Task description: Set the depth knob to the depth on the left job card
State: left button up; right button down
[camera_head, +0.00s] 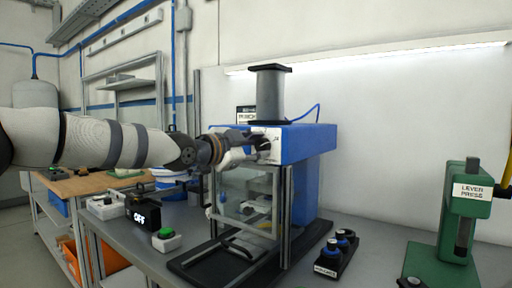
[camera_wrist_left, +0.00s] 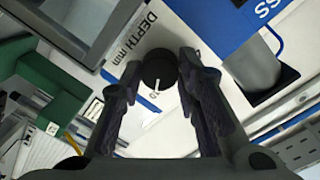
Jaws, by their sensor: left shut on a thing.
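The depth knob (camera_wrist_left: 158,68) is black and round with a white pointer line, on a white panel (camera_wrist_left: 130,53) lettered "DEPTH mm". My left gripper (camera_wrist_left: 157,80) has one finger on each side of the knob and is shut on it. In the head view the left gripper (camera_head: 254,144) is at the white front panel of the blue press (camera_head: 307,143) and hides most of the knob. I cannot read the dial numbers. No job card can be made out. My right gripper is in neither view.
A clear guard (camera_head: 240,194) stands below the press head. A box reading "OFF" (camera_head: 143,215) and a green button (camera_head: 166,235) are on the left.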

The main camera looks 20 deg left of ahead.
pick_arm(q)
jog(key=o, duration=1.2)
jog(key=shift+c, duration=0.2)
jog(key=v, duration=0.7)
jog(key=shift+s, duration=0.2)
jog(key=shift+a, duration=0.1)
